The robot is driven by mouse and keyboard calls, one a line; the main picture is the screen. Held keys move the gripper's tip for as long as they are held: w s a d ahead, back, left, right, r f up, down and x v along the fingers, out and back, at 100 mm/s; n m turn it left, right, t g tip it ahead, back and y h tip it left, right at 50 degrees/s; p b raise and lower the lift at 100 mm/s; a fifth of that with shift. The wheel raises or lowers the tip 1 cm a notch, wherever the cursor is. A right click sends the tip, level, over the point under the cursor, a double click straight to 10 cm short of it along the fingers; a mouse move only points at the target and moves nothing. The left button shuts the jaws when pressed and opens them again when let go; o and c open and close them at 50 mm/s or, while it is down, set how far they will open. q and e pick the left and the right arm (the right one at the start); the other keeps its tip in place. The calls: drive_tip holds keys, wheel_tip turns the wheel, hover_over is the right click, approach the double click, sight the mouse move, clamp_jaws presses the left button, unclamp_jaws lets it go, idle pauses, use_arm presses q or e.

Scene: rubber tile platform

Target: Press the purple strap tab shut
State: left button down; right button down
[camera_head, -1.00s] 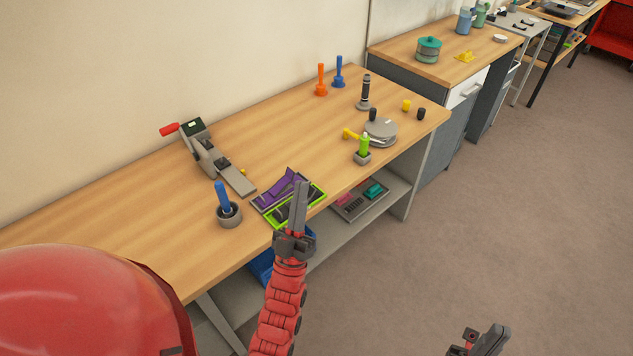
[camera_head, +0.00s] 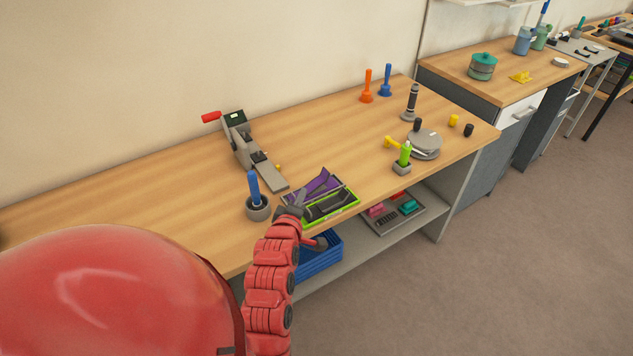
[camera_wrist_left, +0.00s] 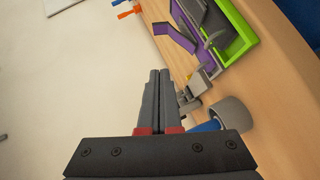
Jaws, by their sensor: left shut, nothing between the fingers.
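The purple strap tab (camera_head: 318,184) stands raised and slanted at the back of a tray with a bright green rim (camera_head: 345,210) near the front edge of the workbench. In the left wrist view the purple strap (camera_wrist_left: 176,37) shows bent, right of and above my fingertips, beside the green rim (camera_wrist_left: 246,38). My left gripper (camera_head: 301,199) is at the left end of the tray, partly covering it in the head view. Its fingers (camera_wrist_left: 158,78) are shut and empty, apart from the strap in the wrist view. My right gripper is out of view.
A grey cup with a blue handle (camera_head: 257,208) stands left of the tray. A grey device with a red handle (camera_head: 240,142) stands behind it. A green-topped holder (camera_head: 403,160) and a grey disc (camera_head: 426,145) are to the right. Bare wood lies behind the tray.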

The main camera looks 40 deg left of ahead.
sight(325, 179)
use_arm(q)
drive_tip(key=p+x, duration=0.2)
drive_tip(key=x, duration=0.8)
drive_tip(key=shift+w+r+p, duration=0.1)
drive_tip(key=shift+r+p, duration=0.05)
drive_tip(key=shift+p, duration=0.25)
drive_tip(key=shift+w+d+f+p, duration=0.25)
drive_tip(key=shift+w, duration=0.25)
drive_tip(key=shift+w+d+f+p, duration=0.2)
drive_tip(key=shift+w+d, duration=0.05)
drive_tip(key=shift+w, duration=0.3)
drive_tip(key=shift+w+d+f, duration=0.3)
drive_tip(key=shift+w+f, duration=0.05)
drive_tip(key=shift+w, duration=0.2)
drive_tip(key=shift+w+f+b, duration=0.15)
drive_tip(key=shift+f+b, duration=0.15)
drive_tip(key=shift+b, duration=0.1)
drive_tip(key=m+g+b, duration=0.1)
drive_tip(key=w+f+m+g+b, duration=0.1)
drive_tip(key=b, duration=0.1)
drive_tip(key=shift+w+d+f+g, duration=0.15)
drive_tip(key=shift+d+f+g, duration=0.15)
drive_tip(key=shift+r, duration=0.1)
drive_tip(key=shift+r, duration=0.1)
